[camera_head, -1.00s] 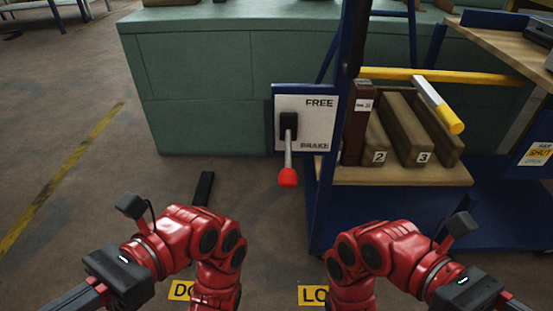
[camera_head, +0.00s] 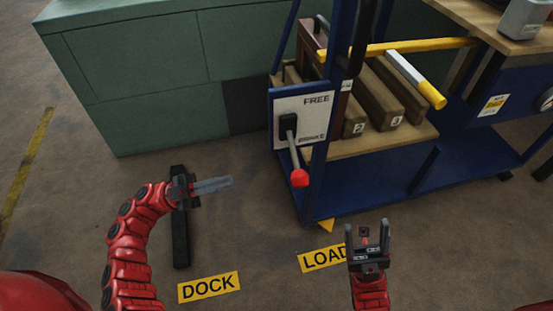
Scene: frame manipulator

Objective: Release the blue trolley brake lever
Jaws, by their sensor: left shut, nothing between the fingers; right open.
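The brake lever (camera_head: 292,146) has a grey shaft and a red knob (camera_head: 299,178). It pivots on a black block on a white plate (camera_head: 301,112) marked FREE at the top and BRAKE lower down. The lever points down, on the BRAKE side. The plate is fixed to the blue trolley (camera_head: 375,199) at its left upright. My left gripper (camera_head: 228,182) is shut and empty, pointing right, to the left of the red knob and apart from it. My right gripper (camera_head: 370,228) is open and empty, pointing up the picture, below and right of the knob.
Wooden blocks (camera_head: 389,96), some numbered, lie on the trolley's shelf beside a yellow-and-white bar (camera_head: 416,79). Yellow DOCK (camera_head: 208,287) and LOAD (camera_head: 321,258) labels mark the floor. A green cabinet (camera_head: 150,80) stands behind.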

